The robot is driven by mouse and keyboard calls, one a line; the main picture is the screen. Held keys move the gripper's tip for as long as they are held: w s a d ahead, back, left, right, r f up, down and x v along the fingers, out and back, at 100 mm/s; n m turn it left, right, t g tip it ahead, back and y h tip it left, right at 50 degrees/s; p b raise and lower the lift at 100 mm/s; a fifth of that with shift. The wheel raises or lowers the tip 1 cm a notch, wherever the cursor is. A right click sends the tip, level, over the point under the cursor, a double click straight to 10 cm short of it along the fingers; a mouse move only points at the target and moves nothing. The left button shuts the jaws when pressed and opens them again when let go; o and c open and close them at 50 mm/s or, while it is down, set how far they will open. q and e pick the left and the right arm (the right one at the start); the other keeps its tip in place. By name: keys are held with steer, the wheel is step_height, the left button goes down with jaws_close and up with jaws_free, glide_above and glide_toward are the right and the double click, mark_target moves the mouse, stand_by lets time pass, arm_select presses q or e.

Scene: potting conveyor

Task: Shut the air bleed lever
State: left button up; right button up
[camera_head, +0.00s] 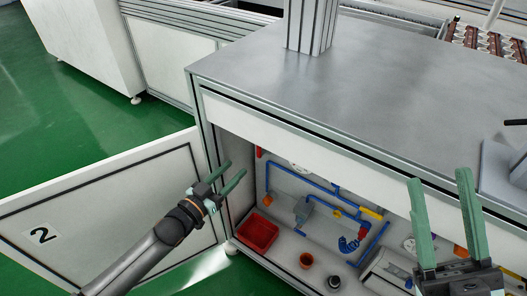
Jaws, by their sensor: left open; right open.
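Blue air pipes (304,178) with fittings run along the back wall inside an open cabinet under the bench. Small coloured parts show there: a red one (259,152) at the upper left, a yellow one (371,213) at the right, and an orange one (267,200) at the lower left. I cannot tell which is the air bleed lever. My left gripper (234,173) is open and empty at the left side of the cabinet opening, near the door. My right gripper (440,178) is open and empty, raised in front of the cabinet's right part, hiding some of it.
The cabinet door (112,196), marked 2, stands open to the left. The metal bench top (390,85) overhangs the opening. Green floor lies beyond the door.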

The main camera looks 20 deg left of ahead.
arm_select(q)
steer(key=shift+b+x, duration=2.25)
steer(key=shift+x, duration=4)
jaws_close()
